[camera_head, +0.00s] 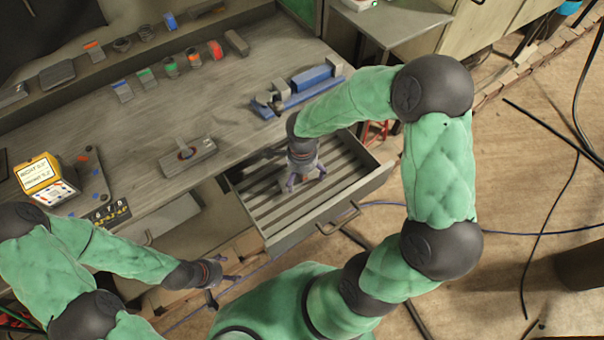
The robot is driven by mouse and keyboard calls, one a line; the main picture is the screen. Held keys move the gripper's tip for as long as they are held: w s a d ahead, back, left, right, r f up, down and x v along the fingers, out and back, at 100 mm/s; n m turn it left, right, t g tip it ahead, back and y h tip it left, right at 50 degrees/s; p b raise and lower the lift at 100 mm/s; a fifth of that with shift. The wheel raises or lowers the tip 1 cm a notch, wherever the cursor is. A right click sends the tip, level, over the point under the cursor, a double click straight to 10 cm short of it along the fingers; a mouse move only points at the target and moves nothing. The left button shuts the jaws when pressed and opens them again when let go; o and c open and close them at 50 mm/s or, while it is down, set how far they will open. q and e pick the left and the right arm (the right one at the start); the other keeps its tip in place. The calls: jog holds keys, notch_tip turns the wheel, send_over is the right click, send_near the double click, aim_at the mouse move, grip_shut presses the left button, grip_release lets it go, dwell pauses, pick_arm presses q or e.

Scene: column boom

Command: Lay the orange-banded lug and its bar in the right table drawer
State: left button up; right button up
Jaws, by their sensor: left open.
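The right table drawer (346,200) is pulled out, with its slatted floor showing. My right gripper (304,182) reaches down into the drawer; its fingers look spread, but I cannot tell whether something pale sits between them. My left gripper (226,281) is open and empty, low in front of the table. Another small piece with an orange top (94,50) stands on the back ledge.
A blue vise-like fixture (300,95) stands on the table behind the drawer. A yellow-framed display (39,178) sits at the left. Several colour-banded parts line the back, including a red-ringed one (215,49). The middle tabletop is mostly clear. Cables cross the floor at right.

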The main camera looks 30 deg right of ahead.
notch_tip(320, 180, up, 12)
dwell(0.7)
